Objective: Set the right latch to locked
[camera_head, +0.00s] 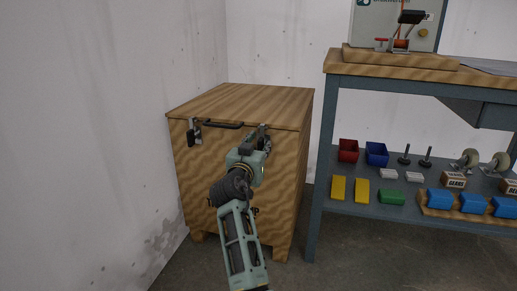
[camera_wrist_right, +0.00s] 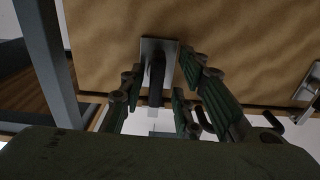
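A wooden crate (camera_head: 205,160) with a hinged lid stands against the wall in the head view. The right latch (camera_wrist_right: 156,62) is a dark lever on a pale metal plate in the right wrist view. In the head view it is mostly hidden behind my right gripper (camera_head: 262,137). My right gripper is at the crate's upper front edge, its fingers open on either side of the latch lever. Whether they touch it I cannot tell. The left latch (camera_head: 194,131) is at the front left of the lid. My left gripper is not in view.
A dark handle (camera_head: 223,124) sits between the latches. A blue-grey workbench (camera_head: 317,170) stands close to the crate's right, with bins and parts on its lower shelf. The white wall (camera_head: 90,140) is close on the left. The crate's lid top (camera_head: 245,100) is clear.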

